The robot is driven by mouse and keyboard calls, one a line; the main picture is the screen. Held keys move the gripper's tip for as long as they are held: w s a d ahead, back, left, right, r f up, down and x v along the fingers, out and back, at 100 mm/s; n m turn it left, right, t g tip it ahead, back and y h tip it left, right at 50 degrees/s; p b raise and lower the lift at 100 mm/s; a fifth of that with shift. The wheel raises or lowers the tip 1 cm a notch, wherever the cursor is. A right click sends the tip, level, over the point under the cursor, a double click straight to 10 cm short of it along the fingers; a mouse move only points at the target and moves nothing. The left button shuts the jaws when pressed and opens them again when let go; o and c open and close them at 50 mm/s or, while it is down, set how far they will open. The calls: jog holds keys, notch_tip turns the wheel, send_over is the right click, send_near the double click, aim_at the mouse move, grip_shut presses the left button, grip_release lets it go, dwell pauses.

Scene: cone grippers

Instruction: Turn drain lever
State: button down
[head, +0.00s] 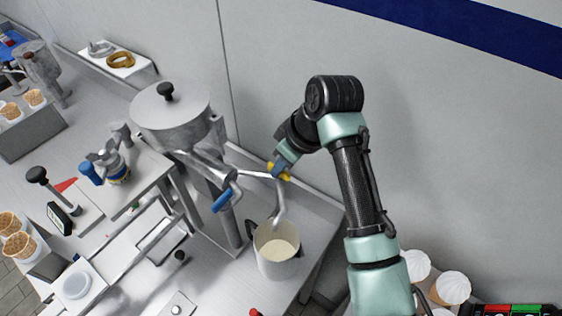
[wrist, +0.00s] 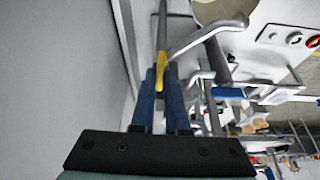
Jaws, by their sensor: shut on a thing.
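My gripper (head: 279,170) is at the right side of the grey metal hopper machine (head: 172,118). It is shut on a yellow handle (head: 286,178), which I take to be the drain lever's grip. In the wrist view my gripper (wrist: 160,78) has its two blue fingers on either side of the yellow handle (wrist: 161,66). A bent grey pipe (head: 280,205) runs down beside the handle toward a pot (head: 278,264) with a cream-coloured content. The fingers hide part of the handle.
A blue handle (head: 228,197) hangs on the machine left of my gripper; it also shows in the wrist view (wrist: 228,92). A grey wall (head: 440,150) stands close on the right. Ice cream cones (head: 452,288) are at the lower right.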

jog(key=m+p, duration=0.2)
jog(key=m+t+h+p, duration=0.1)
jog(key=shift+s+a+r+m, duration=0.15)
jog(key=shift+r+m, duration=0.1)
jog(key=shift+m, duration=0.15)
jog(key=m+h+p, duration=0.1)
jog(key=m+p, duration=0.1)
jog(key=m+h+p, duration=0.1)
jog(key=m+p, duration=0.1)
jog(key=m, duration=0.1)
jog(key=shift+a+t+p, duration=0.15)
jog(key=shift+t+p, duration=0.15)
jog(key=m+h+p, duration=0.1)
jog(key=m+p, duration=0.1)
jog(key=m, duration=0.2)
jog(key=shift+a+h, duration=0.1)
jog(key=shift+h, duration=0.3)
jog(key=shift+f+m+h+p, duration=0.15)
jog(key=shift+m+h+p, duration=0.4)
jog(key=shift+m, duration=1.65)
jog(key=shift+h, duration=0.25)
jog(key=c, duration=0.9)
grip_release()
